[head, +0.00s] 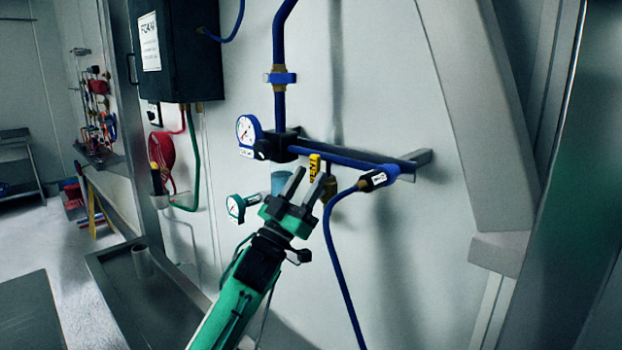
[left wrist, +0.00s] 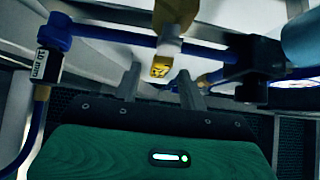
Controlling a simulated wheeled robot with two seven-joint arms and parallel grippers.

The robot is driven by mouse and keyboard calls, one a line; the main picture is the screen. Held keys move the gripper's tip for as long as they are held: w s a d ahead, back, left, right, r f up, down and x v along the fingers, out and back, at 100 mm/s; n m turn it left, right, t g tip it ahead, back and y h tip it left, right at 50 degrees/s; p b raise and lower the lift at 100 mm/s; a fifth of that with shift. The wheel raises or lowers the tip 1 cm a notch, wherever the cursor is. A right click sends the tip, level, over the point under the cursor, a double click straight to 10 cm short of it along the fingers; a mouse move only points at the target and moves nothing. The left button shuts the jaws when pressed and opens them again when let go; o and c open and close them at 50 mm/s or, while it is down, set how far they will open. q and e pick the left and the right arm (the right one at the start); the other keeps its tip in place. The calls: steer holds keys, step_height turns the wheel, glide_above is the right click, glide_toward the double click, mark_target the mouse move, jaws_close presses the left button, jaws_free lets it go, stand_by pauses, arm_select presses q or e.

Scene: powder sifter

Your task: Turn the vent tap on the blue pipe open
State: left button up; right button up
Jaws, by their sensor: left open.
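The blue pipe (head: 345,158) runs down the wall and then along a horizontal bracket. The yellow vent tap (head: 314,166) hangs from the horizontal stretch, its handle pointing down with lettering on it. The tap also shows in the left wrist view (left wrist: 163,66), upper middle. My left gripper (head: 306,182) is open and empty, its fingers pointing up just below and beside the tap. In the left wrist view the fingers (left wrist: 160,84) stand either side of the tap's lettered end; contact cannot be told. My right gripper is not in view.
A round gauge (head: 248,131) sits left of the tap on the pipe. A smaller gauge (head: 235,207) and a blue-grey cylinder (head: 280,182) are near my left gripper. A blue hose (head: 338,262) hangs to the right. A black box (head: 177,50) is upper left.

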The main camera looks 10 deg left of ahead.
arm_select(q)
steer(key=b+v, duration=0.3)
steer(key=v, duration=0.9)
steer(key=shift+b, duration=0.3)
